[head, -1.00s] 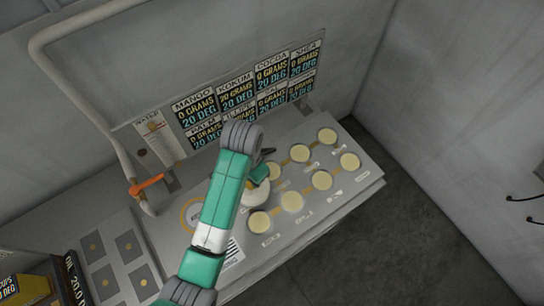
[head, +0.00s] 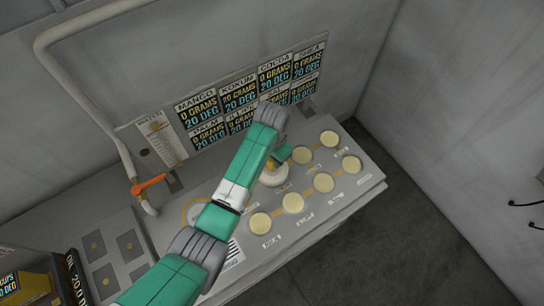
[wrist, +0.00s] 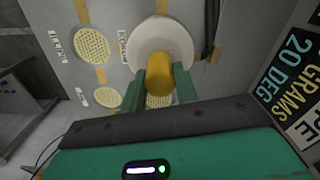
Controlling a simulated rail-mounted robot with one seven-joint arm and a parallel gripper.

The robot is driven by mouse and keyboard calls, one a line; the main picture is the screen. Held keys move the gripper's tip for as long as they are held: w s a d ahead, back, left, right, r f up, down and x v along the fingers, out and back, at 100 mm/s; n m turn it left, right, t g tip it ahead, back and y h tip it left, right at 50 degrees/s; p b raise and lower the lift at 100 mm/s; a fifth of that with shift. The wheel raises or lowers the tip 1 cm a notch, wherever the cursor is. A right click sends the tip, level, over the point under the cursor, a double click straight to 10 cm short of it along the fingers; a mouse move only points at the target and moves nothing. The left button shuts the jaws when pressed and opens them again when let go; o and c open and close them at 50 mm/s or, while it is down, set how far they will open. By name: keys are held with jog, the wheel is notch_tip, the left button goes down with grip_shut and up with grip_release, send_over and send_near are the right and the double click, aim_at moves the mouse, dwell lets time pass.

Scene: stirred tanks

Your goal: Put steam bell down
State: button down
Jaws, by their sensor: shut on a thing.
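The steam bell (head: 273,178) is a white dome with a yellow-orange handle, above the panel's back row of round cream discs in the head view. It also shows in the wrist view (wrist: 160,36), its handle (wrist: 160,84) between the green fingers. My gripper (head: 280,158) is shut on the handle. The bell hides the panel part beneath it, and I cannot tell whether its rim touches the panel. Perforated discs (wrist: 92,46) show beside it in the wrist view.
The grey panel (head: 335,200) has several more discs to the right and in front. Display boards (head: 240,95) stand close behind. An orange-handled valve (head: 149,184) and pipe are at the left, with a square-plated unit (head: 108,270) nearby.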

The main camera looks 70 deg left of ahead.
jog(key=shift+f, duration=0.15)
jog(key=c, duration=1.1)
grip_release()
notch_tip(320, 180, up, 12)
jog(key=shift+r, duration=0.2)
